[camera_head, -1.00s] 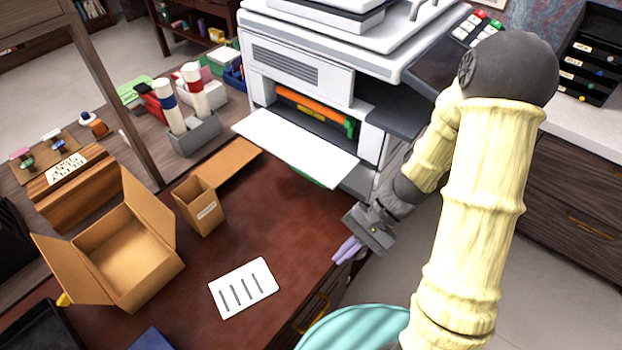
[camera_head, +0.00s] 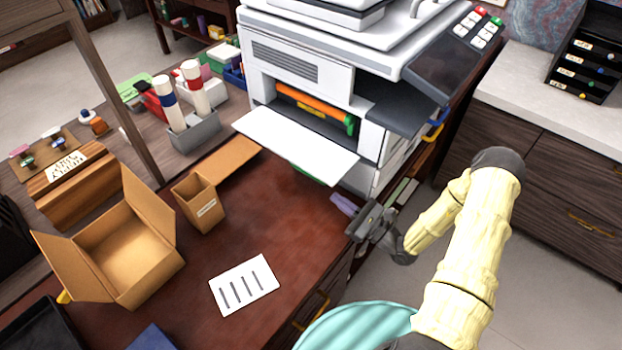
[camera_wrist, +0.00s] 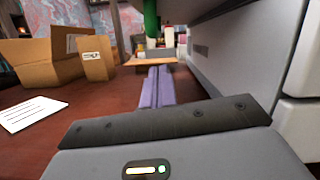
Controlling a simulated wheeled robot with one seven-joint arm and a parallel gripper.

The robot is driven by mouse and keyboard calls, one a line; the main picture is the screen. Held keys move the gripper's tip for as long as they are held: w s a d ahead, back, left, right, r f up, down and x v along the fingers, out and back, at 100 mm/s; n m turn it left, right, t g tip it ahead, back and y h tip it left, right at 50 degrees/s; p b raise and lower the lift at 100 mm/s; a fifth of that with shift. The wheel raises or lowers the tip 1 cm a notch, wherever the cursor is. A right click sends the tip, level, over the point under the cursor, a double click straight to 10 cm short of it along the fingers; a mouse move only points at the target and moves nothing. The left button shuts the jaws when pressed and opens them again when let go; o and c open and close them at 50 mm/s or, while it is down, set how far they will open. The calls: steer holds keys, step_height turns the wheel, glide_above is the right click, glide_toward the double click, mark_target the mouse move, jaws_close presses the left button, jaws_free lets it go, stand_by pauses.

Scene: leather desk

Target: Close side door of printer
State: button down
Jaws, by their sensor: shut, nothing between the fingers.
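The white printer (camera_head: 300,70) stands on the desk at the upper middle in the head view. Its side door (camera_head: 297,143) is a white panel folded down and out from the front, showing orange and green parts (camera_head: 305,103) inside. In the wrist view the grey-white printer body (camera_wrist: 235,50) fills the right side. My gripper (camera_head: 343,204) is just in front of the printer's lower right corner, below and right of the panel, and apart from it. Its purple fingers (camera_wrist: 156,87) are together and empty, pointing along the desk beside the printer.
Open cardboard boxes (camera_head: 118,250) and a small box (camera_head: 199,204) stand on the desk (camera_head: 275,235) at left. A white card (camera_head: 244,286) lies near the front. The desk's right edge is close to my gripper. A teal striped round thing (camera_head: 355,328) is at the bottom.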

steer(key=p+x, duration=0.2)
steer(key=x, duration=0.8)
